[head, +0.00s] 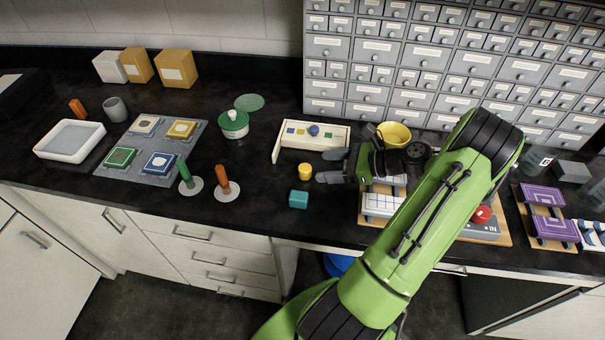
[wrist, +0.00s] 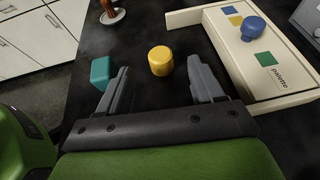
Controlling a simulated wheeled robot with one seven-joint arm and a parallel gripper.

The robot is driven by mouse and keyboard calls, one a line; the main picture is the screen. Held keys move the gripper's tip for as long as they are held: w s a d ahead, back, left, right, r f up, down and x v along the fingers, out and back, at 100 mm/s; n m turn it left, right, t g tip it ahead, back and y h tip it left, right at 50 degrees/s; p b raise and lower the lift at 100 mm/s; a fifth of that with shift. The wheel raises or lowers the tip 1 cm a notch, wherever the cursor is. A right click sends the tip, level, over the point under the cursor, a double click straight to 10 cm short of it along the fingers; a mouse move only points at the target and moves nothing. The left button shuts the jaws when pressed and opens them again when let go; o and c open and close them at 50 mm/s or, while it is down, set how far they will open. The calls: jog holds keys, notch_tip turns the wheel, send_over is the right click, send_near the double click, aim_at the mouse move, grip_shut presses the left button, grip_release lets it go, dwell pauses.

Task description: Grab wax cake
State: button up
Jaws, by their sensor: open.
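A small yellow cylinder (head: 305,172), which looks like the wax cake, stands upright on the black counter. In the wrist view the yellow cylinder (wrist: 160,62) is centred between and just beyond my fingertips. My gripper (head: 325,167) is low over the counter, to the right of the cylinder, with its fingers pointing at it. In the wrist view my gripper (wrist: 158,76) is open and empty, with a gap wider than the cylinder.
A teal block (head: 298,199) lies close to one finger. A cream palette box (head: 312,138) with coloured squares and a blue knob stands behind the cylinder. A green-handled stamp (head: 186,178) and an orange-handled stamp (head: 223,182) stand left. The grey drawer cabinet (head: 381,75) is behind.

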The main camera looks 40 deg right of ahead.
aim_at(308, 168)
jog(key=b+x, duration=0.2)
jog(key=x, duration=0.5)
jog(key=shift+w+a+f, duration=0.1)
jog(key=shift+f, duration=0.2)
jog(key=shift+r, duration=0.1)
jog(key=c, duration=1.1)
